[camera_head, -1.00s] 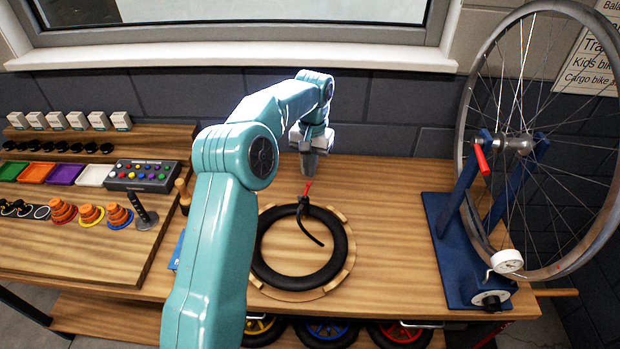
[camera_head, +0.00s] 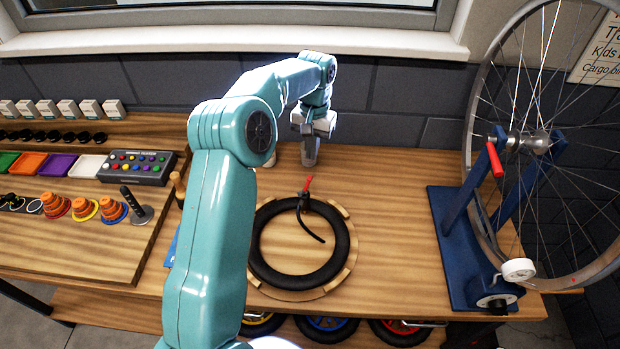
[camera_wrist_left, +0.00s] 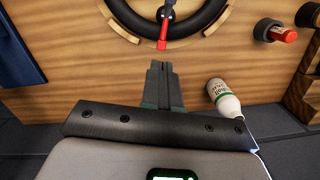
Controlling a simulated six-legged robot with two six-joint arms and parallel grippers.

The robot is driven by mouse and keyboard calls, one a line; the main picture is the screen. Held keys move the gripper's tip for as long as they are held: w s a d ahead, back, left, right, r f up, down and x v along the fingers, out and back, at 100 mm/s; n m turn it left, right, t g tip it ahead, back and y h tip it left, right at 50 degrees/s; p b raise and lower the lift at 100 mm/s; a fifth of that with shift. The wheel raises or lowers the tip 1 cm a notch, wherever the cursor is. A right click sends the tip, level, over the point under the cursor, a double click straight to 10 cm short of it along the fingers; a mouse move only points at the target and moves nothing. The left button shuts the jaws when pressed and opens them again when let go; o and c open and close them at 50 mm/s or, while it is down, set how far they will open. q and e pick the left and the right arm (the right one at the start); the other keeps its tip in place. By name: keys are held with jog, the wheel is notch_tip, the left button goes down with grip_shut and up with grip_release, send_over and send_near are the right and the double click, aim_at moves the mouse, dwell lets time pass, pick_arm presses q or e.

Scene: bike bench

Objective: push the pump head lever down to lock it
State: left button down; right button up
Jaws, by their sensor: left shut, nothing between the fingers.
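The pump head with its red lever (camera_head: 308,183) sits at the far side of the black tyre (camera_head: 262,262), which lies on a round wooden holder on the bench. A black hose runs from the pump head into the ring. The red lever also shows in the left wrist view (camera_wrist_left: 162,45), pointing toward my gripper. My left gripper (camera_head: 309,163) is shut and empty, above the bench behind the lever and apart from it. Its closed fingers show in the left wrist view (camera_wrist_left: 161,66), just short of the lever tip. My right gripper is not in view.
A wheel (camera_head: 478,190) in a blue truing stand (camera_head: 455,285) stands at the right. A white bottle (camera_wrist_left: 223,98) is beside my left gripper. Trays, cones and a button box (camera_head: 138,167) are at the left. Bench right of the tyre is clear.

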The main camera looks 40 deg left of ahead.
aim_at(310, 177)
pick_arm(q)
jog(key=shift+s+f, duration=0.15)
jog(key=shift+f, duration=0.35)
notch_tip(310, 177, down, 5)
jog(key=b, duration=0.3)
jog(key=shift+s+b, duration=0.1)
jog(key=shift+b, duration=0.25)
jog(key=shift+s+f+b, duration=0.1)
jog(key=shift+f+b, duration=0.2)
jog(key=shift+b, duration=0.05)
jog(key=shift+f, duration=0.3)
jog(key=shift+r, duration=0.2)
